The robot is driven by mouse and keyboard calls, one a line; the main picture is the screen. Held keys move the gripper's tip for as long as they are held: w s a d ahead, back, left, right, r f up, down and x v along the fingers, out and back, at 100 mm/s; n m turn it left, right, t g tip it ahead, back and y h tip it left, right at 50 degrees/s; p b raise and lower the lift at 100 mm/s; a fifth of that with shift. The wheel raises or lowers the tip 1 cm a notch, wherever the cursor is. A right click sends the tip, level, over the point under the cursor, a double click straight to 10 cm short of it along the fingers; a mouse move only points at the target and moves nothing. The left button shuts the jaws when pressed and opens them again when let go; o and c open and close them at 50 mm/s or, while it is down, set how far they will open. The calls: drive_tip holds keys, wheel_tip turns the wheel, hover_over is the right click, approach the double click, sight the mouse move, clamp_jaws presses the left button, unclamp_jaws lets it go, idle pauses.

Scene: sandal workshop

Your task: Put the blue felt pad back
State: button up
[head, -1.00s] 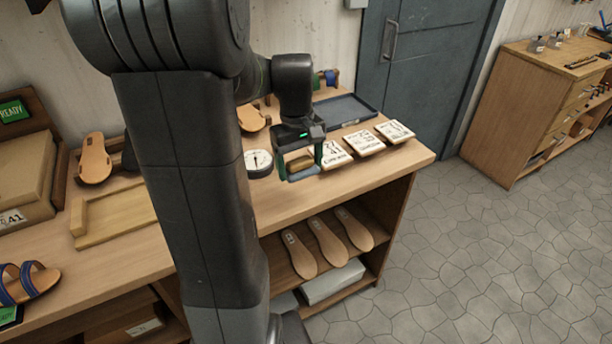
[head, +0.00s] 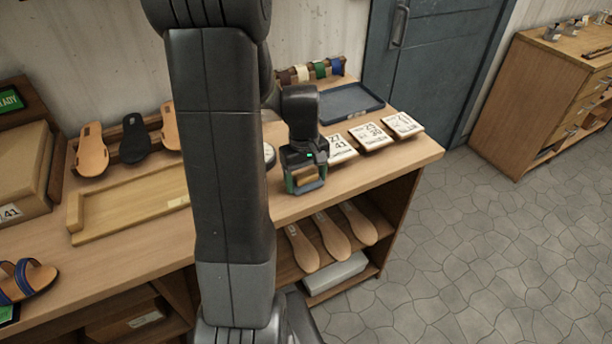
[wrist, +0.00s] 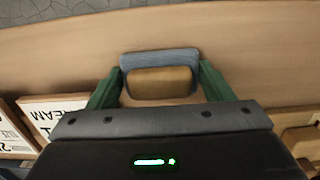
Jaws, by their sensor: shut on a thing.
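My gripper (head: 306,184) is shut on the blue felt pad (head: 309,187), which has a tan-brown block on it. In the wrist view, the pad (wrist: 160,59) and its block (wrist: 160,83) sit between the two green fingers. The gripper holds them over the right part of the wooden bench, near its front edge; the gap to the bench top is hard to judge. A dark blue tray (head: 350,104) lies at the back right of the bench, with no item visible in it.
Several numbered white cards (head: 371,137) lie right of my gripper. A round dial (head: 269,154) is mostly hidden behind my arm. A wooden tray (head: 130,206) and sandal soles (head: 92,150) are on the left. A rack of coloured rolls (head: 320,69) stands behind.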

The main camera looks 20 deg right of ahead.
sight(304, 174)
drive_tip(key=shift+s+a+f+b, duration=0.15)
drive_tip(key=shift+s+f+b, duration=0.15)
drive_tip(key=shift+f+b, duration=0.35)
drive_tip(key=o, duration=1)
drive_tip(key=shift+s+f, duration=0.1)
drive_tip(key=shift+f, duration=0.1)
drive_tip(key=shift+r, duration=0.1)
drive_tip(key=r, duration=0.4)
drive_tip(key=w+r, duration=0.1)
drive_tip(key=r, duration=0.4)
drive_tip(key=r+p, duration=0.1)
drive_tip(key=r, duration=0.3)
drive_tip(key=shift+w+r, duration=0.2)
drive_tip(key=shift+r, duration=0.05)
